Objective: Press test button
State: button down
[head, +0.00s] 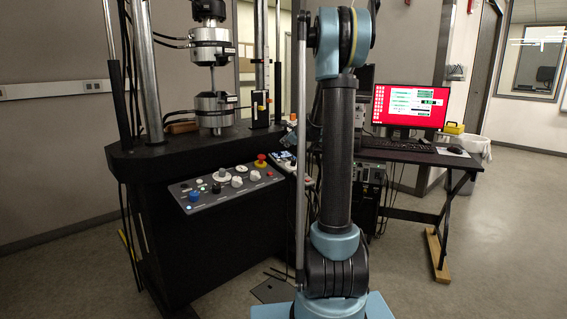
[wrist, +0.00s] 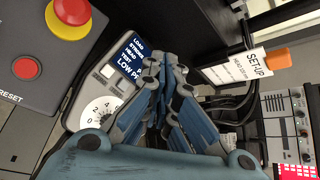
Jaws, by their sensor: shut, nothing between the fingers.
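My gripper (wrist: 165,68) is shut and empty in the wrist view, its blue and black fingers pointing away from the camera. The label is on a pale control unit (wrist: 107,72) with a numbered dial (wrist: 97,112). Which control is the test button I cannot tell; the fingers hide part of this unit. I cannot tell whether the fingertips touch it. In the head view the gripper is mostly hidden behind my arm.
A red emergency stop (wrist: 75,14) and a red reset button (wrist: 25,68) lie left of my gripper. An orange-ended SET-UP tag (wrist: 256,66) and black cables are at right. The testing machine's control panel (head: 230,187) and a desk with a red monitor (head: 409,106) flank my arm.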

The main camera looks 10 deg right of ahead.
aim_at(279, 156)
jog(key=shift+w+a+f, duration=0.15)
jog(key=shift+w+f, duration=0.05)
jog(key=shift+f, duration=0.65)
jog(key=shift+w+a+f, duration=0.1)
jog(key=shift+w+f, duration=0.1)
jog(key=shift+f, duration=0.65)
jog(key=shift+w+a+f, duration=0.15)
jog(key=shift+w+f, duration=0.05)
jog(key=shift+f, duration=0.65)
jog(key=shift+w+a+f, duration=0.1)
jog(key=shift+a+f, duration=0.05)
jog(key=shift+f, duration=0.55)
jog(key=shift+r, duration=0.1)
dwell(0.5)
jog(key=shift+r, duration=0.7)
jog(key=shift+s, duration=0.2)
jog(key=shift+s+d+r, duration=0.15)
jog(key=shift+d+r, duration=0.05)
jog(key=shift+r, duration=0.6)
jog(key=shift+s+d+r, duration=0.15)
jog(key=shift+s+r, duration=0.05)
jog(key=shift+r, duration=0.6)
jog(key=shift+s+d+r, duration=0.15)
jog(key=shift+d+r, duration=0.05)
jog(key=shift+r, duration=0.6)
